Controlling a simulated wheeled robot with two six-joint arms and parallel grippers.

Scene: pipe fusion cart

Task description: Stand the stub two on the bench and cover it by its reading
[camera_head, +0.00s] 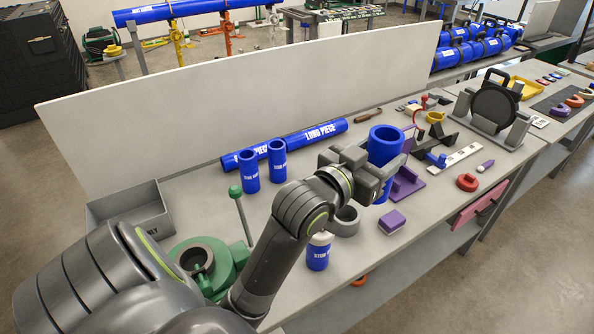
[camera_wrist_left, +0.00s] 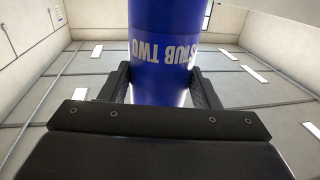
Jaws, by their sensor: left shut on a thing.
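My left gripper (camera_head: 386,170) is shut on stub two (camera_head: 386,142), an upright blue tube with an open top, at the bench's middle right. In the left wrist view, stub two (camera_wrist_left: 166,35) stands between the fingers (camera_wrist_left: 165,90) with its white label upside down. Whether its lower end touches the bench (camera_head: 420,212) is hard to tell. A purple block (camera_head: 392,221) lies in front of it, and a purple stand (camera_head: 406,184) is close behind. A red ring-like piece (camera_head: 467,182) lies to the right. My right gripper is not in view.
Two blue stubs (camera_head: 249,170) (camera_head: 277,160) stand by a lying long piece (camera_head: 310,138). A white-topped blue stub (camera_head: 318,254) and a grey ring (camera_head: 345,221) are near my left arm. A green fixture (camera_head: 225,262) and a grey bin (camera_head: 110,210) are at left.

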